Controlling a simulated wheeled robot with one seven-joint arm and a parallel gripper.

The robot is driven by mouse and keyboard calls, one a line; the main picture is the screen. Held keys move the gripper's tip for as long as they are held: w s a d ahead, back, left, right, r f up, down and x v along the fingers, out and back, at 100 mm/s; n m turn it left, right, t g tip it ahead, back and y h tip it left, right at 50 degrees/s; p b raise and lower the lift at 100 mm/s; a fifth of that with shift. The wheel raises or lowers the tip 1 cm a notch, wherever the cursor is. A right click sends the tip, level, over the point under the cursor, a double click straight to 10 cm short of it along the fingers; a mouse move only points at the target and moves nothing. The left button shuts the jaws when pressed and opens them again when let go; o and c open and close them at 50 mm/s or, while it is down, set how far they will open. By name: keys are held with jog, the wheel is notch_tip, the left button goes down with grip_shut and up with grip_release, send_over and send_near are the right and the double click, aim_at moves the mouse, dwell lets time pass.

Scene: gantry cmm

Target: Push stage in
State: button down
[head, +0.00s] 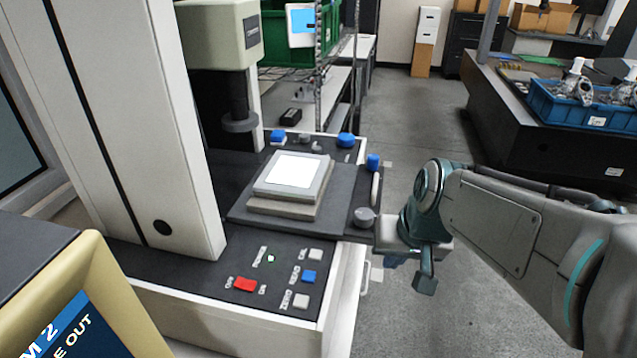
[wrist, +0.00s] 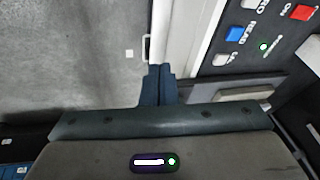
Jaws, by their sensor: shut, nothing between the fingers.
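The stage (head: 338,205) is a dark flat plate on the measuring machine, carrying a pale raised block with a bright white square (head: 290,170). Its right side reaches out past the machine's white base. A grey round knob (head: 365,216), a pale upright handle (head: 375,188) and a blue knob (head: 373,161) line its right edge. My gripper (head: 385,262) is just right of the stage's near right corner, partly hidden by my wrist; I cannot tell whether it touches. In the wrist view its blue fingers (wrist: 158,72) are shut together and empty, beside the machine's white edge.
The front panel has a red switch (head: 244,284) and a blue button (head: 309,277). A dark column probe (head: 239,112) hangs behind the stage. A yellow-framed screen (head: 100,285) stands at lower left. A bench with a blue bin (head: 570,115) is at right; the floor between is clear.

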jog(key=w+a+r+t+y, duration=0.15)
jog(key=w+a, duration=0.25)
jog(key=w, duration=0.4)
jog(key=w+a+r+t+y, duration=0.1)
jog(key=w+a+y, duration=0.15)
jog(key=w, duration=0.55)
send_near(321, 210)
jog(key=shift+m+g+h, duration=0.25)
jog(key=shift+m+h, duration=0.05)
jog(key=shift+h, duration=0.1)
jog(key=x, duration=0.5)
jog(key=shift+w+a+r+b, duration=0.1)
jog(key=shift+w+a+b, duration=0.05)
jog(key=shift+a+b, duration=0.2)
